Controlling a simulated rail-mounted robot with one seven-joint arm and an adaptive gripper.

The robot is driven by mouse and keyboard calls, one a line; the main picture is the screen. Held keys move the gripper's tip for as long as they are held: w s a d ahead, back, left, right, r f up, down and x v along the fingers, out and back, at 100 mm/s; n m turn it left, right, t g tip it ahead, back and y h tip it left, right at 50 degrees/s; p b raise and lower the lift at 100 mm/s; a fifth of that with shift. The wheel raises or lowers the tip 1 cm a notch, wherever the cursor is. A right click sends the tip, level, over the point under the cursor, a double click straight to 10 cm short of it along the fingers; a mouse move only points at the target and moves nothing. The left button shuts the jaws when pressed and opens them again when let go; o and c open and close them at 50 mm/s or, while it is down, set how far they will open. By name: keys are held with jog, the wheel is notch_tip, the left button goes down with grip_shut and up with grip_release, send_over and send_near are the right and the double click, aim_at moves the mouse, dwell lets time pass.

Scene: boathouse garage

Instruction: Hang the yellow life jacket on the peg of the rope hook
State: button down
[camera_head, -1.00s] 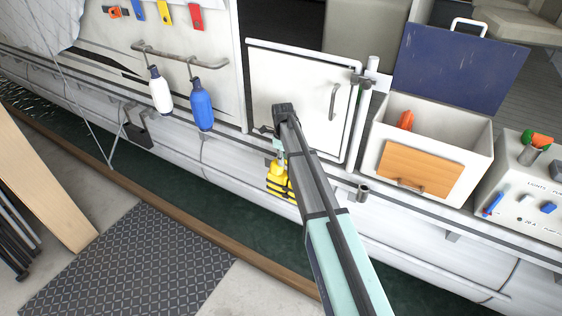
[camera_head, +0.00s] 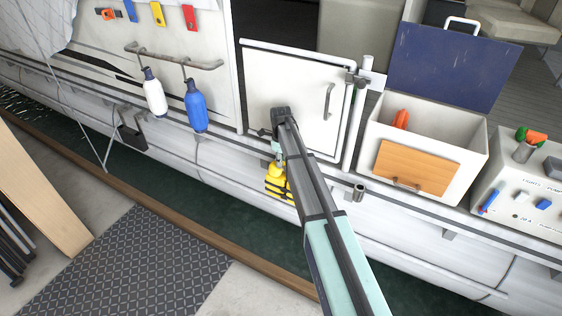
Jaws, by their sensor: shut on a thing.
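The yellow life jacket (camera_head: 275,184) has dark straps and hangs below my gripper (camera_head: 278,158), in front of the white hull. My gripper is shut on its upper end, and the arm hides part of the grip and the jacket's right edge. A dark hook-like bracket (camera_head: 132,134) is fixed on the hull side to the left; it appears to be the rope hook. Its peg is too small to make out clearly. The jacket is well to the right of this bracket and apart from it.
A white fender (camera_head: 154,96) and a blue fender (camera_head: 196,110) hang from a rail between the bracket and my gripper. A white cabinet door (camera_head: 290,85) is behind my arm. An open white box (camera_head: 460,165) stands right. Dark water lies below.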

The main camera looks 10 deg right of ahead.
dwell(0.3)
jog(key=c, duration=1)
grip_release()
jog(key=shift+r, duration=0.1)
notch_tip(320, 180, up, 12)
jog(key=shift+a+f, duration=0.1)
